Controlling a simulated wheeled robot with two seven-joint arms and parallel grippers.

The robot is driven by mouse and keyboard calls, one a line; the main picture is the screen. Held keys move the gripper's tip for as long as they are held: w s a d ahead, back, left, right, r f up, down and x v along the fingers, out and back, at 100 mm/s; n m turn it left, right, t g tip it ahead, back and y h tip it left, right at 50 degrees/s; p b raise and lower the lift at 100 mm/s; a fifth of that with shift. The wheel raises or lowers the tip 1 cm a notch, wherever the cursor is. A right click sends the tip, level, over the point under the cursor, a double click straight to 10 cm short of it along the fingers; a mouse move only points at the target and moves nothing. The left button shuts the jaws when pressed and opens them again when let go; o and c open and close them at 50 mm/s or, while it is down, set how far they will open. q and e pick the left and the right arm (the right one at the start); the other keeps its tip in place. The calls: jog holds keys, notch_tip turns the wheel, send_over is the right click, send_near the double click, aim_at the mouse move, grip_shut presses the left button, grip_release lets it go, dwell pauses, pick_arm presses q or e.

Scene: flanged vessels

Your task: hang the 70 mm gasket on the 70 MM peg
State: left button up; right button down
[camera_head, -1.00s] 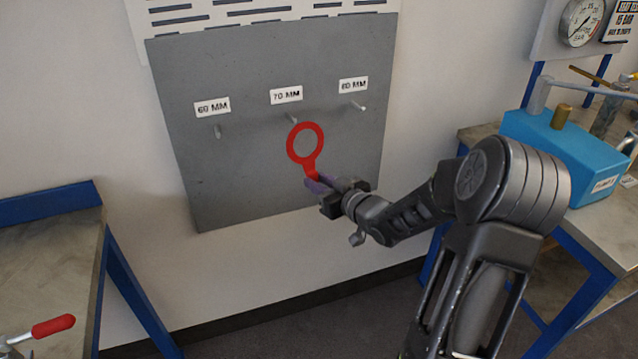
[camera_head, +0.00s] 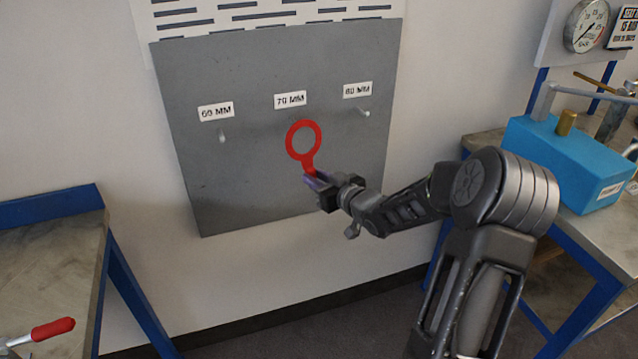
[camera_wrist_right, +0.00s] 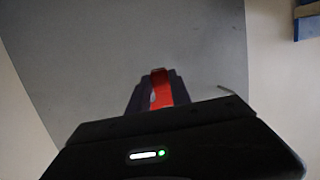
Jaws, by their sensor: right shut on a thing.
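The red gasket (camera_head: 319,142) is a ring with a short tab, held upright in front of the grey peg board (camera_head: 250,180). My right gripper (camera_head: 310,177) is shut on its tab; the tab also shows between the fingers in the right wrist view (camera_wrist_right: 161,90). The ring is just below the 70 MM label (camera_head: 290,99). The 70 MM peg is hard to make out, at or behind the top of the ring. I cannot tell whether the ring is around it. My left gripper is not in view.
The 60 MM peg (camera_head: 222,138) is bare at the left of the board, and the 80 MM peg (camera_head: 364,113) is bare at the right. A bench with a blue box (camera_head: 570,165) stands at the right. Another bench (camera_head: 50,260) stands at the left.

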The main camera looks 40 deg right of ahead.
aim_at(310, 168)
jog(key=shift+w+d+f, duration=0.1)
jog(key=shift+w+d, duration=0.15)
jog(key=shift+w, duration=0.55)
jog(key=shift+w+d, duration=0.3)
jog(key=shift+w, duration=0.45)
jog(key=shift+w+d+f, duration=0.1)
jog(key=shift+w+d, duration=0.15)
jog(key=shift+w, duration=0.55)
jog(key=shift+w+d+f+b, duration=0.25)
jog(key=shift+w+f+b, duration=0.2)
jog(key=shift+w+b, duration=0.25)
jog(key=c, duration=1.1)
grip_release()
jog(key=v, duration=0.7)
jog(key=shift+s, duration=0.4)
